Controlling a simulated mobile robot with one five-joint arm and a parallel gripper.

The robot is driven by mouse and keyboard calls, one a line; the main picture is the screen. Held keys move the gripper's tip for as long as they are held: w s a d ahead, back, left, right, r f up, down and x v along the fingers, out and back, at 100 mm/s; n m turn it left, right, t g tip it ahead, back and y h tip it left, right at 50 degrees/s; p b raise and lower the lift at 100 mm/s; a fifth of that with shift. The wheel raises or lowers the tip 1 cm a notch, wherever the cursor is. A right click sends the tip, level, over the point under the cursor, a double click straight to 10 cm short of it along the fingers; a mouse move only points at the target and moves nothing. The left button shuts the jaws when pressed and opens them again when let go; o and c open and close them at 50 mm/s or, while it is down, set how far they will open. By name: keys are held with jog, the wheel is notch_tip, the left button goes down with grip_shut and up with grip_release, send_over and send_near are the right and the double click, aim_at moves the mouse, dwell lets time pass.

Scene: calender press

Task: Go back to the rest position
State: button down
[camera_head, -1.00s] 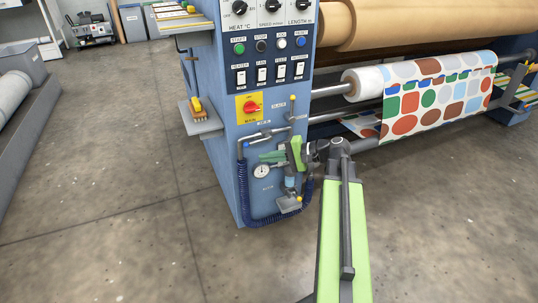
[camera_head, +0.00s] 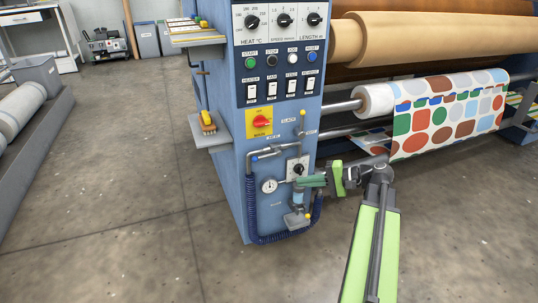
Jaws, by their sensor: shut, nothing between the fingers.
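My gripper (camera_head: 308,181) is at the lower right of the blue cabinet face, just below a black knob on a white plate (camera_head: 298,168). Its green fingers point left and look closed with nothing held. I cannot tell whether the tips touch the panel. My light green arm comes up from the bottom right and bends left at the elbow. The press's blue cabinet (camera_head: 228,150) stands at the centre, with a round gauge (camera_head: 269,185) left of the fingers. A small grey part with a yellow knob (camera_head: 308,216) is below them.
A coiled blue hose (camera_head: 251,210) hangs low on the cabinet. The concrete floor (camera_head: 110,210) is clear to the left and in front.

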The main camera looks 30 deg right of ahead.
jog(key=w+a+r+n+g+y+p, duration=0.1)
jog(key=w+a+r+n+g+p, duration=0.2)
jog(key=a, duration=0.6)
jog(key=w+a+r+n+g+y+p, duration=0.1)
jog(key=w+a+r+p, duration=0.2)
jog(key=a, duration=0.6)
jog(key=s+a+f+n+g+h+p, duration=0.2)
jog(key=s+a+n+g+h+p, duration=0.15)
jog(key=a, duration=0.55)
jog(key=s+a+f+n+g+h+p, duration=0.25)
jog(key=a+h+p, duration=0.2)
jog(key=a, duration=0.35)
jog(key=s+d+h+p, duration=0.1)
jog(key=d+h+p, duration=0.3)
jog(key=d, duration=0.5)
notch_tip(320, 180, up, 35)
jog(key=p, duration=3.4)
jog(key=shift+a+t+h+p, duration=0.3)
jog(key=shift+a+h+p, duration=0.05)
jog(key=shift+h+p, duration=0.05)
